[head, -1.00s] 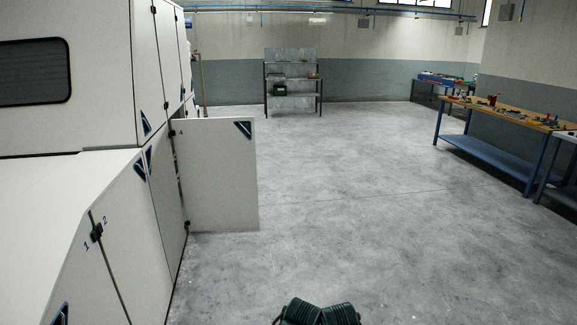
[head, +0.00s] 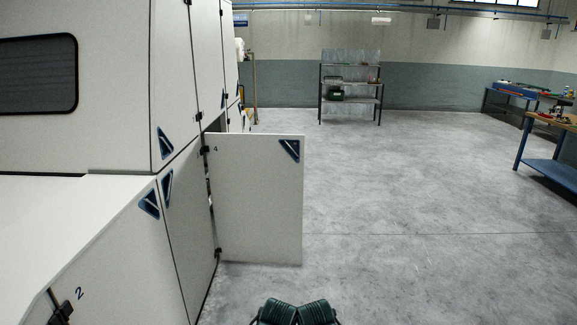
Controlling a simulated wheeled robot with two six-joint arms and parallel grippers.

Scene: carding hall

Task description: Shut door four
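Door four (head: 253,200) is a white panel marked "4" near its upper hinge, on the side of the white machine. It stands open, sticking out to the right from the machine's side, with a dark gap at its hinge edge. A dark blue triangular handle (head: 290,150) is at its upper right corner.
The white machine (head: 110,235) fills the left side, with other doors shut. Open grey floor (head: 420,220) lies right of door four. A metal shelf (head: 350,88) stands at the back wall, and a workbench (head: 555,122) stands at the right.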

